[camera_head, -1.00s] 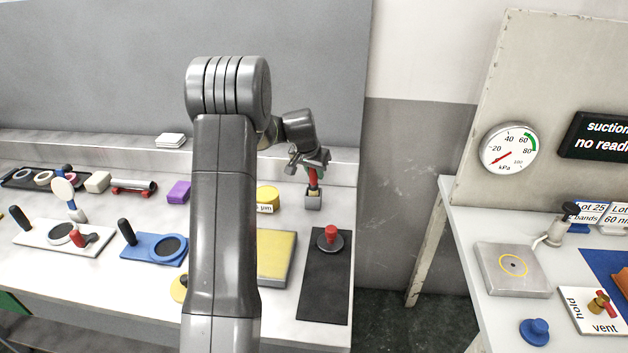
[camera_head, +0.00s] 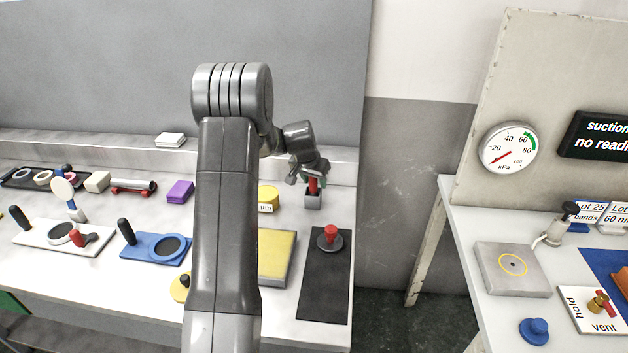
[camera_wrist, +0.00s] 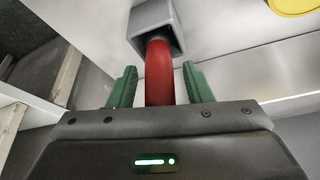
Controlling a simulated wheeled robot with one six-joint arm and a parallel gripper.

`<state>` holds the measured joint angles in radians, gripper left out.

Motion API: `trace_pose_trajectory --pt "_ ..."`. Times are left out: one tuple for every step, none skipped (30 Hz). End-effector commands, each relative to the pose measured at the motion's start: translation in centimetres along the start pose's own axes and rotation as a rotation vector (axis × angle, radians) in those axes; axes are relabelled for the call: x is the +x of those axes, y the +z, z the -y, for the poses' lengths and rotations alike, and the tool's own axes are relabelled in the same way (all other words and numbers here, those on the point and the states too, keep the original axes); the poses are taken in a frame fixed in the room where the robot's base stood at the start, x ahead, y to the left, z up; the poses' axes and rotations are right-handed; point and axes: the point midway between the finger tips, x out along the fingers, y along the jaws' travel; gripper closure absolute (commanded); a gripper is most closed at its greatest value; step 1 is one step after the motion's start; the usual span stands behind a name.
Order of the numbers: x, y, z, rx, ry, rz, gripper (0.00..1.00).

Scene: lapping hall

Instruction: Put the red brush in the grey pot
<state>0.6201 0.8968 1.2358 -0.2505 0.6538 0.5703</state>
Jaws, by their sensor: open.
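The red brush (camera_head: 313,186) stands in the grey pot (camera_head: 313,202) at the back right of the bench. In the wrist view the red handle (camera_wrist: 159,75) runs into the opening of the square grey pot (camera_wrist: 150,20); the brush's far end is hidden inside. My gripper (camera_head: 309,176) is just above the pot. Its green fingers (camera_wrist: 160,86) are open, one on each side of the handle, with a gap visible on both sides.
A yellow tin (camera_head: 268,197) stands left of the pot. In front are a yellow-topped block (camera_head: 277,257) and a black mat (camera_head: 321,290) bearing a red-handled weight (camera_head: 330,238). The bench ends just right of the pot and mat.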

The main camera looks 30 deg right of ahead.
Motion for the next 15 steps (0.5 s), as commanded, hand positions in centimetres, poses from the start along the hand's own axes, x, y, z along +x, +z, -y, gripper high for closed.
trace_pose_trajectory --pt "-0.2 -0.1 0.0 0.000 0.000 0.000 0.54" --pt "-0.3 -0.1 0.0 0.000 0.000 0.000 0.54" --pt "-0.6 -0.2 0.0 0.000 0.000 -0.001 0.54" --pt "-0.8 -0.2 0.0 0.000 -0.001 -0.002 0.54" --pt "-1.1 -0.1 0.0 0.000 -0.001 -0.002 0.54" --pt "-1.7 -0.1 0.0 0.000 -0.001 -0.002 0.54" --pt "-2.3 -0.2 0.0 0.000 -0.001 -0.003 0.54" --pt "-2.8 -0.1 0.1 0.000 -0.002 -0.003 0.54" --pt "-3.6 -0.1 0.0 0.000 -0.002 -0.003 0.54" --pt "-4.2 -0.2 0.1 0.000 -0.002 -0.004 0.54" --pt "-4.9 -0.2 0.1 0.000 -0.002 -0.004 0.54" --pt "-5.7 -0.2 0.0 0.000 -0.002 -0.004 0.54" --pt "-6.3 -0.1 0.0 0.000 -0.002 -0.003 0.54" --pt "-7.0 -0.2 0.0 0.000 -0.002 -0.004 0.54" --pt "-7.8 -0.1 0.0 0.000 -0.001 -0.003 0.54"
